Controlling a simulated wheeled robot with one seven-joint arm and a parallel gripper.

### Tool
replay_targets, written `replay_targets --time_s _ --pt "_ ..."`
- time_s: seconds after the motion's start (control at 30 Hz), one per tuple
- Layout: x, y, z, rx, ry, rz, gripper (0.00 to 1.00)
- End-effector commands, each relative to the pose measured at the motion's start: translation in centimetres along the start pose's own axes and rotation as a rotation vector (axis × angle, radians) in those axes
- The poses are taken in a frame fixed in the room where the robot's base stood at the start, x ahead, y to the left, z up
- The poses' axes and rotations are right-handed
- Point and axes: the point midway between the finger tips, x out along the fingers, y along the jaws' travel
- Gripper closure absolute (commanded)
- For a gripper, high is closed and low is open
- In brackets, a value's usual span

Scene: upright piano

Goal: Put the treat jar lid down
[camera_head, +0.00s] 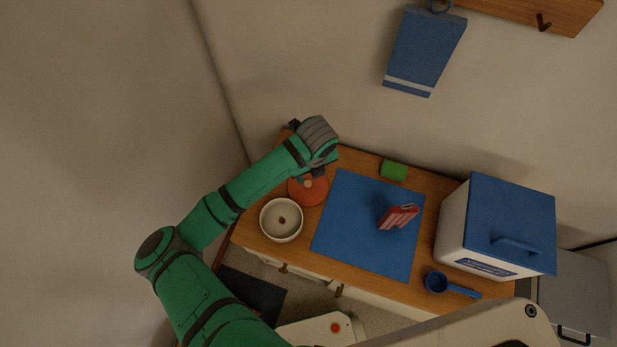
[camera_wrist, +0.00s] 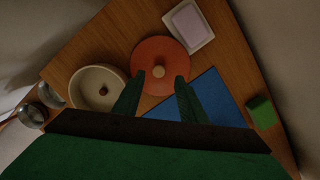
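The round orange-red lid (camera_head: 310,194) with a small tan knob lies flat on the wooden counter, between the white bowl and the blue mat. In the wrist view the lid (camera_wrist: 146,50) shows almost whole, just past my fingertips. My gripper (camera_wrist: 160,75) is open above it, with one finger to each side of the knob and visible gaps between. In the head view my arm hides part of the lid, and my fingertips are hard to make out. No jar can be made out under the lid.
A white bowl (camera_head: 281,238) with a small brown thing inside stands beside the lid. A green block (camera_head: 394,170), blue-lidded bin (camera_head: 510,215) and blue scoop (camera_head: 437,283) are farther right. A pale dish (camera_wrist: 208,35) holds a pinkish block.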

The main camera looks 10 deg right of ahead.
Motion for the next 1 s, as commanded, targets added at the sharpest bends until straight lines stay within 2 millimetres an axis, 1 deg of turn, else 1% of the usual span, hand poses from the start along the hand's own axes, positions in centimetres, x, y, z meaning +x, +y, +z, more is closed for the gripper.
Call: replay_targets --time_s 0.03,0.2,0.3,0.4,0.6,1.0 --pt "-1.1 -0.1 0.0 0.004 -0.003 -0.001 0.62" --pt "-4.4 0.0 0.0 0.002 -0.002 0.000 0.62" --pt "-5.8 -0.1 0.0 0.002 -0.002 -0.001 0.62" --pt "-6.8 -0.1 0.0 0.002 -0.001 0.000 0.62" --pt "-7.6 0.0 -0.1 0.001 0.000 0.001 0.62" --pt "-7.6 0.0 -0.1 0.001 0.000 0.001 0.62"
